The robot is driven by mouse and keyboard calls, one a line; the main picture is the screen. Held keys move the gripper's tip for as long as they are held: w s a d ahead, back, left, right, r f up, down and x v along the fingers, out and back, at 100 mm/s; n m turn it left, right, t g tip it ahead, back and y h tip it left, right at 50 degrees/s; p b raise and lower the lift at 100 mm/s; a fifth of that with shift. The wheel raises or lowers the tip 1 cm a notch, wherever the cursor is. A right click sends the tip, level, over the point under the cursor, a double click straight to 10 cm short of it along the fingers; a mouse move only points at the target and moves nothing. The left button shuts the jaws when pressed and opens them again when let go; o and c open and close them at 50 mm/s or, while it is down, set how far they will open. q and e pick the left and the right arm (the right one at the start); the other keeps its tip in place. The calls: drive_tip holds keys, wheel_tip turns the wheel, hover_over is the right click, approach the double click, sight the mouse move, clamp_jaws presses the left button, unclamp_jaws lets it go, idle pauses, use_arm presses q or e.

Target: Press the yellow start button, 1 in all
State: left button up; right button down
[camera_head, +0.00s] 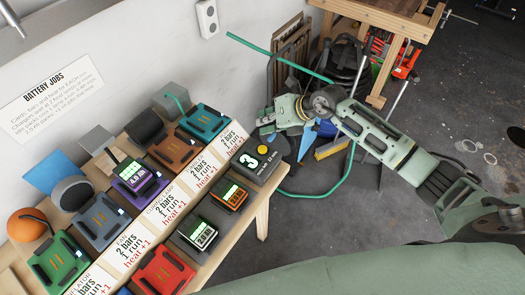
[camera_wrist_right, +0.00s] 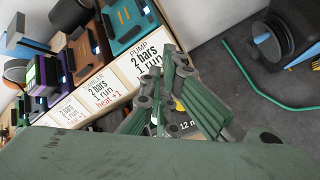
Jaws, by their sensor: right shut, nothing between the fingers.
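In the right wrist view, a small patch of yellow (camera_wrist_right: 180,105) shows between my fingers, beside the box's "12 m" text; the rest is hidden. My right gripper (camera_head: 272,120) is shut and empty. In the head view it appears just beyond the button; a gap seems to show between them, but I cannot tell the height. It also shows in the right wrist view (camera_wrist_right: 170,58). My left gripper is not in view.
The wooden bench (camera_head: 262,215) holds several coloured docks, including a teal one (camera_head: 203,122), and battery packs with lit displays, such as an orange one (camera_head: 231,195). White label cards line the bench. A green hose (camera_head: 335,185) and tools lie on the floor beyond.

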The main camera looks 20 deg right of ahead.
drive_tip(key=b, duration=0.4)
hover_over(264, 146)
drive_tip(key=f, duration=0.5)
drive_tip(key=shift+w+d+f, duration=0.1)
drive_tip(key=shift+w+f, duration=0.1)
drive_tip(key=shift+w, duration=0.2)
drive_tip(key=shift+f, duration=0.4)
drive_tip(key=shift+f, duration=0.4)
drive_tip(key=shift+f+b, duration=0.4)
drive_tip(key=shift+b, duration=0.05)
idle(0.5)
idle(0.4)
drive_tip(key=shift+r+p, duration=0.8)
drive_tip(key=shift+r, duration=0.05)
